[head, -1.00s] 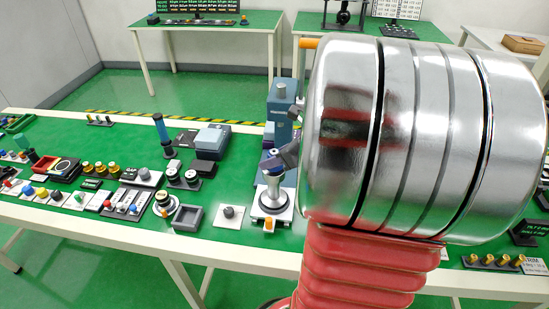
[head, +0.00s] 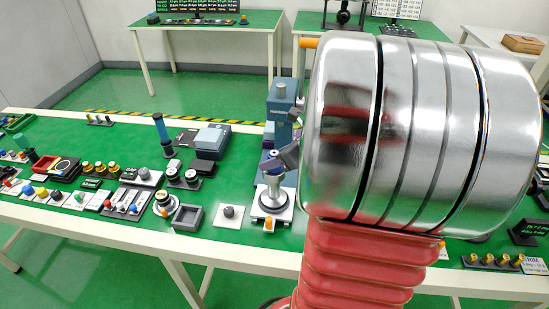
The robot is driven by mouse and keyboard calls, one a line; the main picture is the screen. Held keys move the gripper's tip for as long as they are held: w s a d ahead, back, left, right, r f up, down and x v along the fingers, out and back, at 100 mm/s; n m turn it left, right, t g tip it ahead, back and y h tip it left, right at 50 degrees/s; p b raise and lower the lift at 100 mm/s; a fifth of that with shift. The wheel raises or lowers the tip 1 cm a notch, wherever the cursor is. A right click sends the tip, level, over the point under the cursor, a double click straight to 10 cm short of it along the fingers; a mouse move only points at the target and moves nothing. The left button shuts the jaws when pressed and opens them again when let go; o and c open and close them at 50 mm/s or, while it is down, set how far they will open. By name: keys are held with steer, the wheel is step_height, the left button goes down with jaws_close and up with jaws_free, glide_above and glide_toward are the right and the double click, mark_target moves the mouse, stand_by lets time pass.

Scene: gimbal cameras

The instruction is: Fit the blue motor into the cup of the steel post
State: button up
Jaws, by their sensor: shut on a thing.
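The steel post (head: 272,190) stands upright on a light square plate at the front of the green bench, right of centre. Its cup is at the top, mostly hidden by my gripper. My gripper (head: 279,160) is a dark grey shape reaching in from the right, just above the post, partly hidden behind my large shiny arm joint. It is shut on the blue motor (head: 272,153), of which only a small dark blue part shows. I cannot tell whether the motor touches the cup.
A tall blue machine (head: 281,112) stands close behind the post. Several switches and gauges fill the left bench. My arm hides much of the right side.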

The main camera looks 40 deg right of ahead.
steer(key=shift+f, duration=0.2)
steer(key=shift+r, duration=0.2)
steer(key=shift+r, duration=0.25)
steer(key=shift+a, duration=0.15)
stand_by(0.6)
steer(key=shift+f, duration=0.45)
stand_by(1.2)
steer(key=shift+r, duration=0.5)
stand_by(0.6)
